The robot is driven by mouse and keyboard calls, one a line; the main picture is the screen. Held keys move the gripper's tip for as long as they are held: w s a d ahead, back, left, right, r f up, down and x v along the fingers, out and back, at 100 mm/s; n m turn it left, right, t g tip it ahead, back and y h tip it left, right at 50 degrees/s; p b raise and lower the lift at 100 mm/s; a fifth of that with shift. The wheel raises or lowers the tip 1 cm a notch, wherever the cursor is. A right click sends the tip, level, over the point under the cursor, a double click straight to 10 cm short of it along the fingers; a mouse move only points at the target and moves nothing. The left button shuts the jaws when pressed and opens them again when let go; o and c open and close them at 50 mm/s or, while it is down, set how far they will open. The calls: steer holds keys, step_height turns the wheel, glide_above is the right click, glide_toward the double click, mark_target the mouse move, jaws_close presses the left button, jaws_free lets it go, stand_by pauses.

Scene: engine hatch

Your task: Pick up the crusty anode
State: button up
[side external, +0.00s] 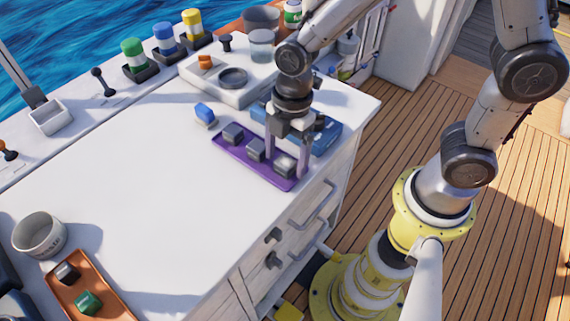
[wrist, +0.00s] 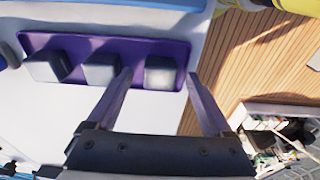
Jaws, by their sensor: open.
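A purple tray (side external: 225,147) holds three grey blocks in a row, and it also shows in the wrist view (wrist: 125,43). The end block (side external: 284,166) has a paler, rougher-looking top and is likely the crusty anode; it also shows in the wrist view (wrist: 159,72). The middle block (side external: 256,149) and the far-end block (side external: 232,132) look smoother. My gripper (side external: 287,165) is open and points down over the end block. In the wrist view my gripper (wrist: 160,77) has one finger on each side of that block. Whether the fingers touch it cannot be told.
A blue tray (side external: 325,137) lies right behind the purple one. A blue block (side external: 205,114) lies to its left. An orange tray (side external: 92,290) with two blocks and a grey bowl (side external: 40,235) sit at the near left. The white counter (side external: 150,190) between is clear.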

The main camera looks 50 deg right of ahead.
steer(key=shift+f, duration=0.3)
jaws_close()
stand_by(0.3)
